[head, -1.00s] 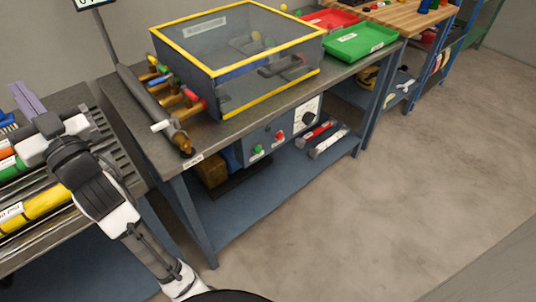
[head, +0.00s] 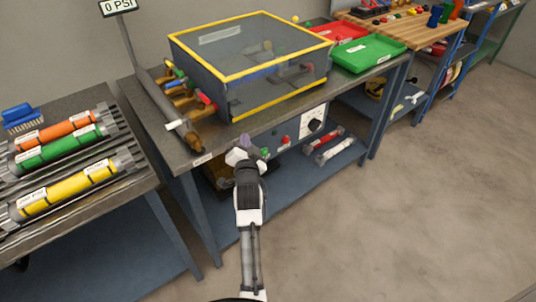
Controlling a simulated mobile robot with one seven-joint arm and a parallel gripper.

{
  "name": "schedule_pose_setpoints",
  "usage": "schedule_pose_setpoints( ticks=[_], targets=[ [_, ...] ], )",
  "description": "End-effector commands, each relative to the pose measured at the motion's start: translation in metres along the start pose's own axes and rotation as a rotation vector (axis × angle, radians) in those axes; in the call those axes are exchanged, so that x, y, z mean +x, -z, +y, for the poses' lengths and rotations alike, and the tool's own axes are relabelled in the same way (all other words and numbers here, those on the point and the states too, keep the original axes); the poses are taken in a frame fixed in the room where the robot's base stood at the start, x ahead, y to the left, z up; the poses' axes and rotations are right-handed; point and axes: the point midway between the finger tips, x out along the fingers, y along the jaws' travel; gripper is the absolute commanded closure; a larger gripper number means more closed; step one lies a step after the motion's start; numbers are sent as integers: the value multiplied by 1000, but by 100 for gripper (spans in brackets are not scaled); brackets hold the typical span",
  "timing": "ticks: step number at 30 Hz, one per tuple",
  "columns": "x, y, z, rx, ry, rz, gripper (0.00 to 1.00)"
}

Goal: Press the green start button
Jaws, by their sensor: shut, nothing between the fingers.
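The green start button (head: 265,152) is on the blue-grey control panel (head: 298,143) under the front edge of the workbench. It shows just right of my wrist, partly crowded by the arm. My gripper (head: 243,141), with purple fingers, points away from the camera toward the panel, slightly left of and above the button in the picture. The fingers are shut and empty. They are foreshortened, and I cannot tell how far they are from the panel. No contact with the button shows.
A red button (head: 285,140) and a black dial (head: 315,125) are on the same panel. Labelled cylinders (head: 65,187) lie on the left table. Floor at right is clear.

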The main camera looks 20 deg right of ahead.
Motion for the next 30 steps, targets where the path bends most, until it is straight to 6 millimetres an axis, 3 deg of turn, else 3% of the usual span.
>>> schedule_pose_setpoints(
  ticks=[1, 6, 12, 18, 30],
  targets=[
    [-2, -1, 26, 35, -44, 0, 100],
    [-13, -6, 97, 152, -155, 14, 100],
    [-28, -10, 153, 253, -243, 35, 100],
    [-35, -13, 174, 291, -276, 45, 100],
    [-33, -14, 173, 291, -275, 45, 100]
  ],
)
